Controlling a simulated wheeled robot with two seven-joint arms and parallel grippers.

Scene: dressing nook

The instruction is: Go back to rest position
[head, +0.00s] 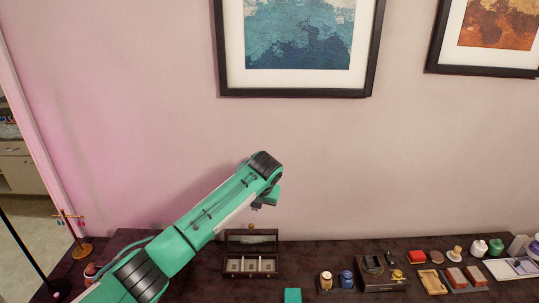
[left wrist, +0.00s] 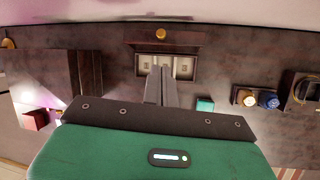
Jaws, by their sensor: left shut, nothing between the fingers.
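My left arm reaches in from the left in the head view, its wrist bent down at the end. The box also shows in the head view (head: 228,271). My right gripper is in neither view.
A dark dresser top (head: 200,285) runs along the wall. A teal block (head: 292,296), two small jars (head: 346,279), a dark holder (head: 373,265) and several small items stand to the right. A gold jewellery stand (head: 82,250) is at the left. Framed pictures hang above.

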